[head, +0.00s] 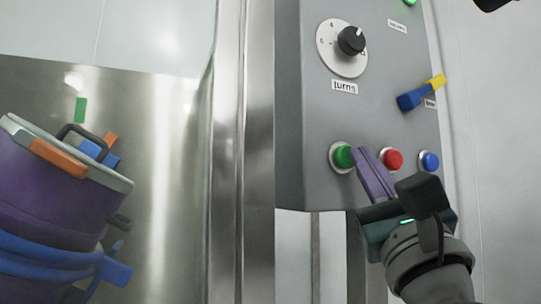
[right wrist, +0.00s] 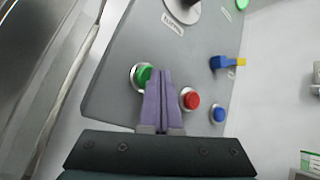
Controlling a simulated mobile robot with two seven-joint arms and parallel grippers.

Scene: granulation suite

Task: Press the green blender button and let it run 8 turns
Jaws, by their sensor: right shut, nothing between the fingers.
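The green button (head: 343,156) sits at the lower left of a grey control panel (head: 300,100). It also shows in the right wrist view (right wrist: 142,76). My right gripper (head: 366,156) is shut and empty, its purple fingertips just right of the green button; I cannot tell whether they touch it. In the right wrist view the fingertips (right wrist: 158,76) overlap the button's right edge. A black dial (head: 351,40) labelled "turns" is above the buttons. My left gripper is not in view.
A red button (head: 391,159) and a blue button (head: 428,161) are right of the fingers. A blue and yellow lever switch (head: 420,94) sticks out above them. A purple vessel (head: 50,190) with a lid and blue clamp is at the left, beyond a steel post (head: 243,150).

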